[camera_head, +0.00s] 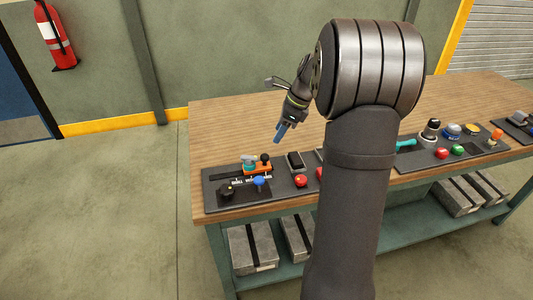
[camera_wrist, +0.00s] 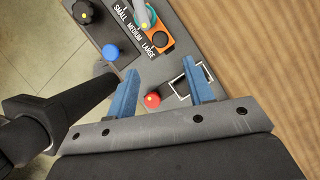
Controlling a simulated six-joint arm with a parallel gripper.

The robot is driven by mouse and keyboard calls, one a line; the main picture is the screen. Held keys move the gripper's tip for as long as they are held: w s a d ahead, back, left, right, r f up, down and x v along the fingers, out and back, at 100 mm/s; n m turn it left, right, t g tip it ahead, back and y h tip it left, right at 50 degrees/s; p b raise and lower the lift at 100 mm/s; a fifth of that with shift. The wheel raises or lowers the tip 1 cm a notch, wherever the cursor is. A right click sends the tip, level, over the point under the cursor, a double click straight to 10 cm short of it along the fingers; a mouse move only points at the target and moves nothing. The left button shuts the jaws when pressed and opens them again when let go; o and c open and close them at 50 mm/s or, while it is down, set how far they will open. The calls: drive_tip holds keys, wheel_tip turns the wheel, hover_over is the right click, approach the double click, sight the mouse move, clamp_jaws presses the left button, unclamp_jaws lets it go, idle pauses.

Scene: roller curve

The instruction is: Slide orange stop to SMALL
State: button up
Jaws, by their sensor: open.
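The orange stop (camera_head: 258,169) sits on a dark track at the left end of the panel (camera_head: 214,206). In the wrist view the orange stop (camera_wrist: 158,40) lies at the top, beside the word LARGE. The SMALL label (camera_wrist: 120,13) and a MEDIUM label (camera_wrist: 135,29) run up and left from it. A teal-ringed grey piece (camera_wrist: 145,16) adjoins the stop on the SMALL side. My gripper (camera_head: 279,138) hangs above the table, apart from the stop. Its blue fingers (camera_wrist: 163,78) are spread wide with nothing held between them.
A blue knob (camera_head: 258,181), a black knob (camera_head: 227,190) and a red button (camera_head: 300,180) stand close to the track. A black rocker in a white frame (camera_wrist: 188,80) shows near the right finger. My arm hides the panel's middle. The tabletop behind is clear.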

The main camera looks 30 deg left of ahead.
sight(265, 155)
drive_tip(key=x, duration=1.1)
